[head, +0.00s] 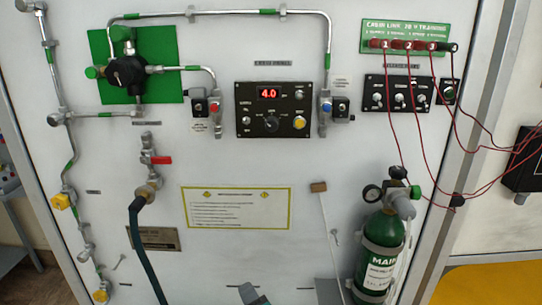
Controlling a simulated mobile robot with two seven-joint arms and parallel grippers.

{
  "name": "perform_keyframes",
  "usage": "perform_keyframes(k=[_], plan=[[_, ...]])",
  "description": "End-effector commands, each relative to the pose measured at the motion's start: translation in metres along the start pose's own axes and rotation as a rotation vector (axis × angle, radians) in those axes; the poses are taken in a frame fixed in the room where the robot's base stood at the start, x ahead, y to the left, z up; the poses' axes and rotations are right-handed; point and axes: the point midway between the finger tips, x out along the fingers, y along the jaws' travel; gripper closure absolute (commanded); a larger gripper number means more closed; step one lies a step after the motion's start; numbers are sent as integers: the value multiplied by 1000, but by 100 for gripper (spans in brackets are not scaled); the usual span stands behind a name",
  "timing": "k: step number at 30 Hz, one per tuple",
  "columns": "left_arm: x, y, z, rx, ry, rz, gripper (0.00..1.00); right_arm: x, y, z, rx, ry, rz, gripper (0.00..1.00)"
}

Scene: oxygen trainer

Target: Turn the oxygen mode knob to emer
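A black control panel (275,109) is mounted on the white upright board, near the middle of the head view. It has a red display reading 4.0 and a round black knob (271,124) at its lower centre, with small markings around it. The markings are too small to read, so I cannot tell which position the knob points to or whether it is the oxygen mode knob. Nothing touches the knob. Neither of my grippers can be made out; a small grey and teal part at the bottom edge is cut off and unclear.
Metal pipes and valves flank the panel. A black regulator (127,72) sits on a green plate at upper left. A green cylinder (378,257) stands at lower right. The space before the knob is clear.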

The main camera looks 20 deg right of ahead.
Motion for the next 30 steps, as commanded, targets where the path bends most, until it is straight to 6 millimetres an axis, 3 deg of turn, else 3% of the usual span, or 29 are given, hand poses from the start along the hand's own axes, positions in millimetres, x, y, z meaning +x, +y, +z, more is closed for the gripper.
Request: perform_keyframes(k=[1, 6, 9, 12, 16, 20, 30], plan=[[-2, 0, -2, 0, -1, 0, 57, -1, 32, 10, -170, -67, 58, 50], [-4, 0, -6, 0, -1, 0, 57, -24, 122, 48, -708, -393, 164, 50], [-6, 0, -8, 0, 0, 0, 57, -47, 163, 67, -926, -595, 173, 50], [-6, 0, -9, 0, 0, 0, 57, -69, 191, 81, -1062, -758, 154, 50], [-7, 0, -9, 0, 0, 0, 57, -87, 208, 90, -1148, -879, 125, 50], [-7, 0, -10, 0, 0, 0, 57, -88, 215, 96, -1171, -915, 113, 50], [-13, 0, -19, 0, 1, 0, 57, -49, 248, 131, -1172, -916, 113, 50]])
